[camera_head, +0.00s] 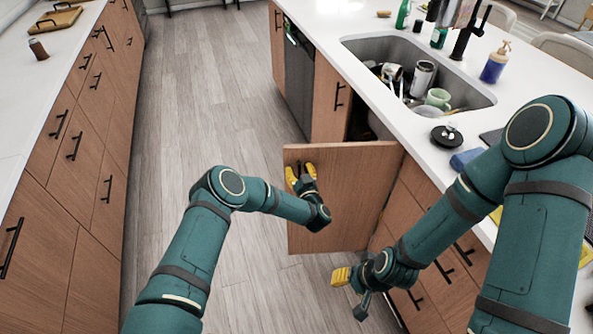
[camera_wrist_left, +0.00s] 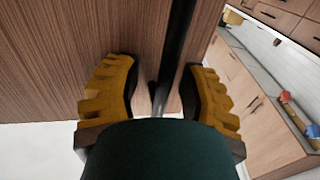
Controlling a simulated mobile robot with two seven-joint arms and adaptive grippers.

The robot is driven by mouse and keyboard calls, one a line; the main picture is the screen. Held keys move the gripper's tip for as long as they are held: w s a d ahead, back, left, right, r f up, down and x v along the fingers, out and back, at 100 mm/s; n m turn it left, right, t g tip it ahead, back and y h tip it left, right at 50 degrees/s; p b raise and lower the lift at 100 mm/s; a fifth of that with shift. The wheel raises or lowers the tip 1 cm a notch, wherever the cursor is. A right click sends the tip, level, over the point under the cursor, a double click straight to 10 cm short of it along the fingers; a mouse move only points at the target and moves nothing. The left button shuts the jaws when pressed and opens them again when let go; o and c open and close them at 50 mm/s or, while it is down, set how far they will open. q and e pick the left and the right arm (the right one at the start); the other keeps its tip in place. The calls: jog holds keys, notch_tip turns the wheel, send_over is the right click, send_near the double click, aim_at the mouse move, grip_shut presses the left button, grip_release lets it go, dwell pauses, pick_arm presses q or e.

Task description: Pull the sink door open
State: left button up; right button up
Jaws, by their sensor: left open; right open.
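The wooden sink door (camera_head: 350,190) stands swung out from the island, and a dark cabinet gap (camera_head: 362,118) shows behind it. My left gripper (camera_head: 300,174) is open at the door's upper left. In the left wrist view the door (camera_wrist_left: 90,45) fills the left side. A dark upright bar, apparently the handle (camera_wrist_left: 181,40), runs down between the spread yellow fingers of the left gripper (camera_wrist_left: 155,95). I cannot tell whether they touch it. My right gripper (camera_head: 350,288) is open and empty, low by the island drawers.
The island counter (camera_head: 330,22) holds a sink (camera_head: 440,65) full of dishes, a blue soap bottle (camera_head: 494,64) and a black round lid (camera_head: 446,135). A neighbouring closed door (camera_head: 328,100) stands beyond the gap. Drawers (camera_head: 60,200) line the left. The wood floor (camera_head: 200,110) between is clear.

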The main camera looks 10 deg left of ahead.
pick_arm(q)
jog(key=shift+w+f, duration=0.3)
jog(key=shift+s+r, duration=0.2)
jog(key=shift+s, duration=0.05)
jog(key=v, duration=1.1)
jog(key=shift+s+f, duration=0.15)
jog(key=shift+s, duration=0.05)
jog(key=shift+d, duration=0.15)
